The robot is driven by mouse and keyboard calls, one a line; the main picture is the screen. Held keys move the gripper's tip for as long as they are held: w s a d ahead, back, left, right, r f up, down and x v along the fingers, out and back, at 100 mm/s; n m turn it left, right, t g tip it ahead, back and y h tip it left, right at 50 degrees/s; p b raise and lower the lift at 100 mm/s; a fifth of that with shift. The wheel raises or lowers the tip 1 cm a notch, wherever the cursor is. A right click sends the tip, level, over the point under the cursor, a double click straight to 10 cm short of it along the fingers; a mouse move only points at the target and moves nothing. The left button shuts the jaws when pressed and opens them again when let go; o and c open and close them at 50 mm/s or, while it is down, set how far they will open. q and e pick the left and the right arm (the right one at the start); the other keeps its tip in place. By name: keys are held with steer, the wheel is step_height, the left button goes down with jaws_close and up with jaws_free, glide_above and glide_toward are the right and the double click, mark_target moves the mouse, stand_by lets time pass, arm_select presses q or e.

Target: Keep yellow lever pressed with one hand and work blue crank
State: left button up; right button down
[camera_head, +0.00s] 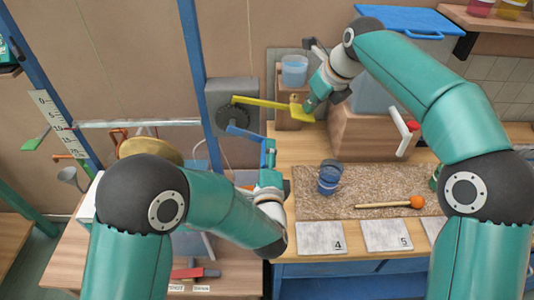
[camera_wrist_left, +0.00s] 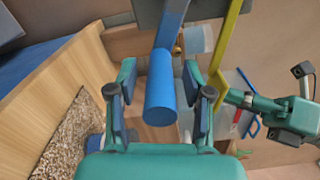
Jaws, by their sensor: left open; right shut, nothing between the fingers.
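The yellow lever (camera_head: 268,103) reaches right from a grey box on the blue post; it also shows in the left wrist view (camera_wrist_left: 230,42). My right gripper (camera_head: 312,106) is shut and empty at the lever's right end and appears to touch it; the contact is partly hidden. The blue crank (camera_head: 242,131) sits below the lever, its handle hanging at the right end. My left gripper (camera_head: 268,160) is open at the handle. In the left wrist view the blue handle (camera_wrist_left: 160,95) lies between the spread fingers, with gaps on both sides.
A toothed dark wheel (camera_head: 232,122) is on the grey box. A wooden box (camera_head: 362,135) stands right of my right gripper. A blue cup (camera_head: 329,178) and an orange-headed mallet (camera_head: 390,205) rest on the speckled mat (camera_head: 310,209). A brass disc (camera_head: 150,149) is at left.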

arm_select(q)
steer(key=s, duration=0.7)
stand_by(1.1)
arm_select(e)
step_height(320, 180, up, 4)
steer(key=p, duration=0.3)
steer(key=shift+f, duration=0.25)
step_height(320, 180, up, 2)
steer(key=shift+r+p, duration=0.25)
steer(key=shift+p, duration=0.6)
steer(key=shift+a+r, duration=0.1)
steer(key=shift+r, duration=0.25)
arm_select(q)
steer(key=shift+r, duration=2.4)
arm_select(e)
steer(key=shift+s+r, duration=0.1)
steer(key=shift+r, duration=0.75)
arm_select(q)
steer(key=shift+f+b, duration=0.2)
steer(key=shift+b, duration=0.15)
arm_select(e)
steer(key=shift+f, duration=0.15)
